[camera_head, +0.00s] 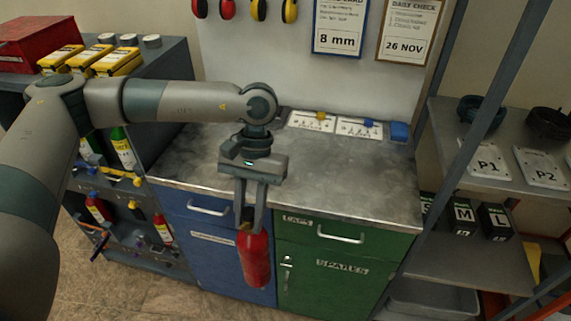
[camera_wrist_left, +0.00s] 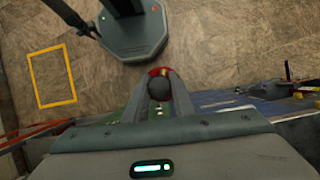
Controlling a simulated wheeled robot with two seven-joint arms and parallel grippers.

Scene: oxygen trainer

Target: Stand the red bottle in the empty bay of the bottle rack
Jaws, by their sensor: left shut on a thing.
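The red bottle (camera_head: 254,258) hangs roughly upright, slightly tilted, in front of the blue and green cabinet. My left gripper (camera_head: 247,222) points down and is shut on its dark neck. In the left wrist view, the top of the red bottle (camera_wrist_left: 160,86) sits between the fingers of my left gripper (camera_wrist_left: 161,92), above the floor. A dark rack (camera_head: 125,239) with several bottles stands at the left, partly hidden by my left arm. I cannot tell which of its bays is empty. My right gripper is not in view.
The grey worktop (camera_head: 330,180) is mostly clear, with white cards at its back. A shelf unit with an upright post (camera_head: 470,135) stands at the right. The floor in front is open. An orange outline (camera_wrist_left: 32,85) marks the floor in the left wrist view.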

